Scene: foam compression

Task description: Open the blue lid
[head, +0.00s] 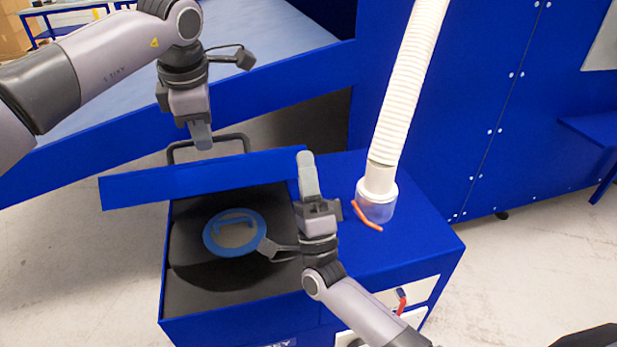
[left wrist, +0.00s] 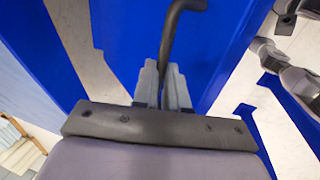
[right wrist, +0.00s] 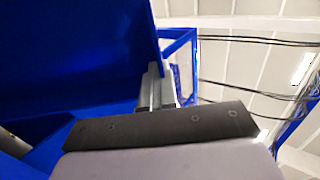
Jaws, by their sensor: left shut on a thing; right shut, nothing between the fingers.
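The blue lid (head: 195,181) stands raised and tilted along the back of the open blue box (head: 240,322); its broad blue face also shows in the right wrist view (right wrist: 75,55). My left gripper (head: 201,140) is shut on the lid's black handle (head: 247,140), and the handle bar (left wrist: 170,40) runs between its fingers in the left wrist view. My right gripper (head: 306,160) is shut and empty at the lid's right end, its fingertips (right wrist: 155,72) very close to the lid; I cannot tell if they touch.
Inside the open box is a dark cavity with a blue ring (head: 212,238). A white ribbed hose (head: 405,85) with a clear nozzle meets the box top at right, beside an orange piece (head: 366,216). A blue-edged table (head: 285,25) stands behind, a tall blue cabinet (head: 490,90) at right.

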